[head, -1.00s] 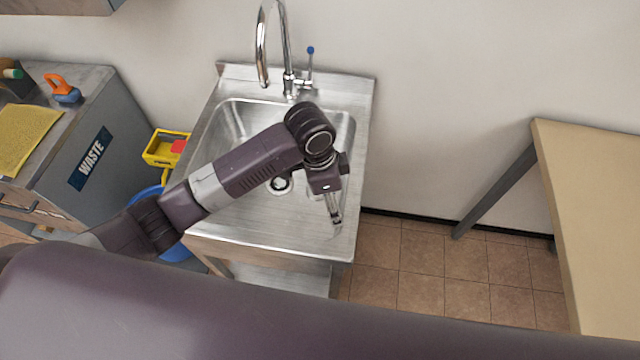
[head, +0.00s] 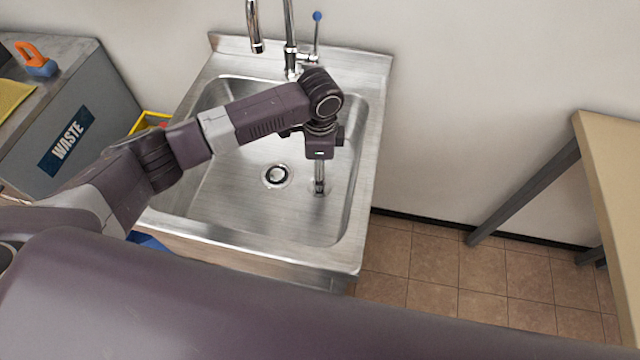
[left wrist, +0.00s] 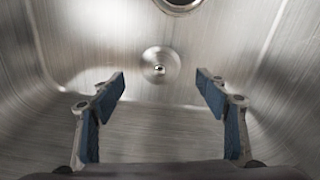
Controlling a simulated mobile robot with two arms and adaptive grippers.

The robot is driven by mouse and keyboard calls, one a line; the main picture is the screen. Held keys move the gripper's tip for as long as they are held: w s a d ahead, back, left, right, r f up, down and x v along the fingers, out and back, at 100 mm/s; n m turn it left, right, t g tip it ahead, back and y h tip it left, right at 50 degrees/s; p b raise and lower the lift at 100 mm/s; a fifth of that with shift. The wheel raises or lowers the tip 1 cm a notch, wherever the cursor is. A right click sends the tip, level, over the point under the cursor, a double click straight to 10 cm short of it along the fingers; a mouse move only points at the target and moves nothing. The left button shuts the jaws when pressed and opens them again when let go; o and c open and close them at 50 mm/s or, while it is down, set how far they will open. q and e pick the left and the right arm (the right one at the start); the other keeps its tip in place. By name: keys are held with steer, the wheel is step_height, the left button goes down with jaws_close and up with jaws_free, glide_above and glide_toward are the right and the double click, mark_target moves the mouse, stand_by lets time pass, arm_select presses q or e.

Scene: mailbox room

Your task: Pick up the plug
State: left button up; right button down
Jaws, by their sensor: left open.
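The plug (left wrist: 161,66) looks like a shiny round metal disc with a small knob in its middle. It lies flat on the floor of the sink basin, beside the drain (head: 277,175). The drain's rim also shows at the top edge of the left wrist view (left wrist: 181,4). My left gripper (head: 319,188) points down into the basin and largely hides the plug in the head view. In the left wrist view its two blue-padded fingers (left wrist: 161,78) are spread apart, with the plug seen between and just beyond the tips. Nothing is between them. My right gripper is not in view.
The steel sink (head: 376,150) has raised basin walls around my left gripper. A faucet (head: 290,40) with a blue-tipped lever (head: 317,30) stands behind. A grey waste cabinet (head: 100,85) is at left, and a beige table (head: 610,170) at right.

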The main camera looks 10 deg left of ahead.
arm_select(q)
steer(key=f, duration=0.4)
steer(key=shift+a+f, duration=0.1)
steer(key=shift+a, duration=0.1)
steer(key=shift+c, duration=0.7)
steer(key=c, duration=1.1)
steer(key=shift+o, duration=0.2)
